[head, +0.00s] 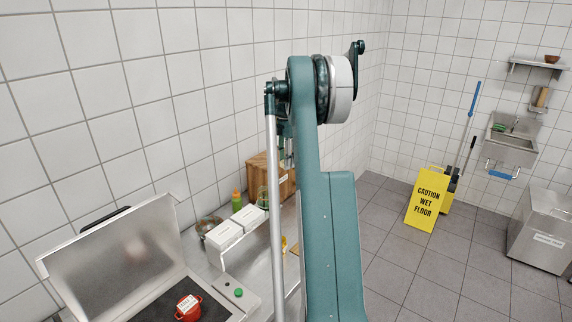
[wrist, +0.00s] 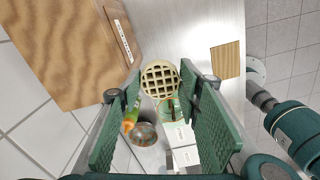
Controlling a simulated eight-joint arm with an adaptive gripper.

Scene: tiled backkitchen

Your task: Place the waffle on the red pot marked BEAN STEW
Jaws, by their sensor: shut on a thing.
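The waffle (wrist: 160,76) is round and pale yellow with a grid pattern. In the wrist view it sits between the tips of the two green finger pads of my gripper (wrist: 159,88), which is shut on it. A steel counter shows beneath it. In the head view my arm hides most of the gripper, and I cannot make out the waffle there. The red pot (head: 188,309) with a white label stands at the bottom of the head view on a dark surface. Its label is too small to read. The pot does not show in the wrist view.
A raised steel lid (head: 125,255) stands behind the pot. White boxes (head: 233,228), an orange and green bottle (wrist: 131,117) and a wooden box (wrist: 60,45) stand along the wall side of the counter. A wooden board (wrist: 225,60) lies near the counter's open edge.

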